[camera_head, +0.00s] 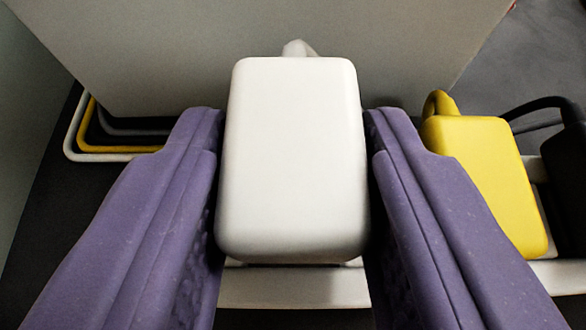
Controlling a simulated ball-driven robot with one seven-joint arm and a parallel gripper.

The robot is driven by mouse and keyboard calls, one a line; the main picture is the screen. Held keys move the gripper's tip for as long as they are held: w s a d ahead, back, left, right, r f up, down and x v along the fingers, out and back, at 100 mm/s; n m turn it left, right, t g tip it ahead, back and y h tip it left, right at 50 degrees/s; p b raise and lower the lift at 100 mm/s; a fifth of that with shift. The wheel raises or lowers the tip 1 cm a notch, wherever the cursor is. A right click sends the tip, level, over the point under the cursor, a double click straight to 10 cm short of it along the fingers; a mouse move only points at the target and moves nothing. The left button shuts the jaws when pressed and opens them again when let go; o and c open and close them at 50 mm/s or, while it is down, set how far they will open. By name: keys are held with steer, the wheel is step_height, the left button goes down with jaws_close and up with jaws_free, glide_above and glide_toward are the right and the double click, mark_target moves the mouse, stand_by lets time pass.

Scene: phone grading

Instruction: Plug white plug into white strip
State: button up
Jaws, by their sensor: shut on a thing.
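The white plug (292,160) is a rounded block in the middle of the view, with a short stub of white cable at its far end. My gripper (294,150) has two purple fingers, one on each side of the plug, and is shut on it. The white strip (295,288) runs left to right below and behind the plug, and only part of it shows. The plug hides the strip directly under it, so I cannot tell whether the plug is seated or held above.
A yellow plug (485,185) stands at the strip to the right. A black plug (568,165) with a black cable is at the right edge. White, yellow and dark cables (120,152) loop at the left. A grey panel (270,35) rises behind.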

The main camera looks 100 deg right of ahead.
steer(key=shift+a+f+b, duration=0.1)
steer(key=shift+f+b, duration=0.4)
steer(key=shift+f, duration=0.65)
stand_by(0.4)
